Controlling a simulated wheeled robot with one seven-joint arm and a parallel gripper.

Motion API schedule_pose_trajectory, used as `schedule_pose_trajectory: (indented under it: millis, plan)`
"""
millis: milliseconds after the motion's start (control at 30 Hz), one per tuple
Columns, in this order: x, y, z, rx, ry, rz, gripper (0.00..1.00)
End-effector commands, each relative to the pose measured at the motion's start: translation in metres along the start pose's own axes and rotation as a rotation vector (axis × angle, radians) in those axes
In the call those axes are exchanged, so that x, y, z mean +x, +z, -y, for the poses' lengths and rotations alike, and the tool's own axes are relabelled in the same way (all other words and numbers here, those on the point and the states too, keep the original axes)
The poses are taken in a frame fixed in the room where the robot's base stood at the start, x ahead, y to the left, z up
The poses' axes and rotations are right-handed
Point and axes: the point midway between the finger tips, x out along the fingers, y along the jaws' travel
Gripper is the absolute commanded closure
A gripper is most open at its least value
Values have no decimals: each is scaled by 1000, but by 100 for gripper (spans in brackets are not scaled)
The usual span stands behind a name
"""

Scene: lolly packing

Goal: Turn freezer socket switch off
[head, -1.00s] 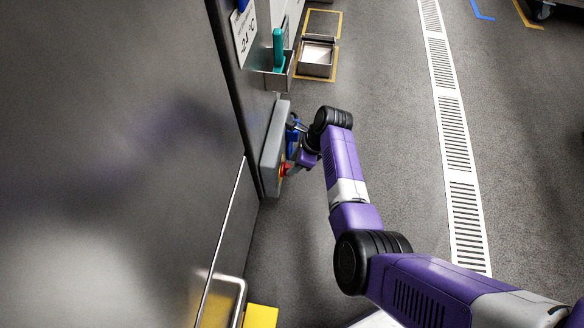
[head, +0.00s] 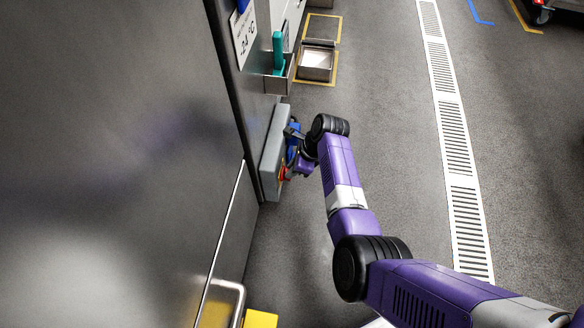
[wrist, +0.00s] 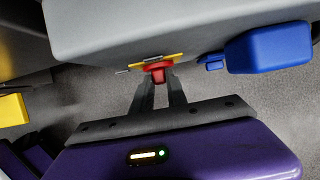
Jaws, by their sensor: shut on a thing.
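The socket box is a grey unit (head: 273,150) on the wall beside the freezer in the head view; its grey underside (wrist: 150,28) fills the top of the wrist view. A red switch (wrist: 158,70) on a yellow plate (wrist: 172,58) sticks out of it. My gripper (wrist: 158,82) has its two dark fingers closed around the red switch. In the head view my gripper (head: 291,168) is at the box's lower front, and my wrist partly hides the switch. A blue plug (wrist: 268,48) sits in the box, to the right of the switch.
The large steel freezer panel (head: 110,150) stands at left. A small metal holder (head: 280,76) with a teal item (head: 278,52) projects from the wall beyond the box. A yellow block (head: 260,317) is near the bottom. The floor at right, with its drain grate (head: 452,130), is open.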

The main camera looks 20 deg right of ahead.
Motion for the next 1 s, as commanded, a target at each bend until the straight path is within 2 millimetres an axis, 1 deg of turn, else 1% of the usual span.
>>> schedule_pose_trajectory:
  millis: [167,433,700,1000]
  plan:
    - [-3,0,-4,-22,-46,-3,100]
    - [-5,0,-14,-98,-219,-5,100]
    - [1,-2,-23,-191,-439,-3,100]
    - [7,-3,-27,-248,-587,0,100]
